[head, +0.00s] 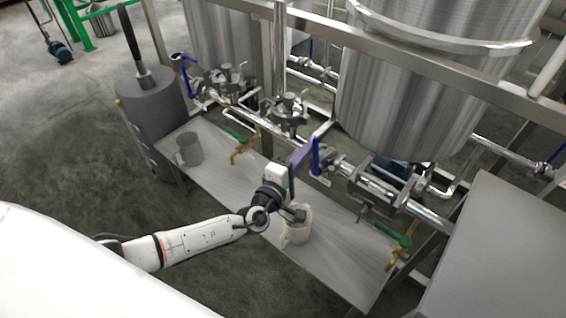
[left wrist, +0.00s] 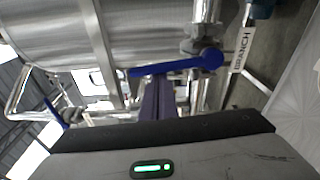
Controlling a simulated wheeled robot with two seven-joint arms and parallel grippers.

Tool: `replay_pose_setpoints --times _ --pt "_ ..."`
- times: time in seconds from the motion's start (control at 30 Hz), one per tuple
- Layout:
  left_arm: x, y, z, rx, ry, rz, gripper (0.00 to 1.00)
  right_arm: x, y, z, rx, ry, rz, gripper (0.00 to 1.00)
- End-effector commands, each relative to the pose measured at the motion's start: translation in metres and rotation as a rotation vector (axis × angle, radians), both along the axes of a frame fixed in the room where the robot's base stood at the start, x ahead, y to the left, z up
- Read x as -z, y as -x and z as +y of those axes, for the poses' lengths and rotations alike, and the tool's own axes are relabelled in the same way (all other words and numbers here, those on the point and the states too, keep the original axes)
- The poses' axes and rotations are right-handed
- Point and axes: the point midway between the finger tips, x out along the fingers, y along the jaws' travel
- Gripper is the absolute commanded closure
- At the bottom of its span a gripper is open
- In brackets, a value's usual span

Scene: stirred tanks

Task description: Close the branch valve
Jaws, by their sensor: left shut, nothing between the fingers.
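The branch valve has a blue lever handle (head: 316,155), which stands up from the pipework at the middle of the head view. In the left wrist view the blue handle (left wrist: 175,66) runs sideways from a round hub at its right end, beside a white BRANCH label (left wrist: 242,48). My left gripper (head: 308,148) has purple fingers, shut together and empty. They are just left of the handle in the head view. In the left wrist view the fingers (left wrist: 158,95) reach up to the handle's underside; I cannot tell if they touch. My right gripper is not in view.
Another blue-handled valve (head: 187,75) is at upper left. A large steel tank (head: 420,90) stands behind.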

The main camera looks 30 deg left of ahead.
Motion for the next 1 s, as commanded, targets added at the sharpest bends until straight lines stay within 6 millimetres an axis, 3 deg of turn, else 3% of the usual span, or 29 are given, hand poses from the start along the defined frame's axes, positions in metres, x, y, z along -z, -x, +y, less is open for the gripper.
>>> replay_pose_setpoints --times 0.33,0.87,1.0 --pt "-0.003 0.003 -0.011 0.004 0.007 0.002 1.00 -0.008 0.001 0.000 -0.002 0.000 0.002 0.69" --pt "-0.001 0.003 -0.012 0.004 0.009 0.004 1.00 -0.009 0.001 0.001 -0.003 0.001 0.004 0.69" --pt "-0.001 0.011 -0.011 0.005 0.007 0.007 1.00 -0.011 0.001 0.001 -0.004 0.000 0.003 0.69"
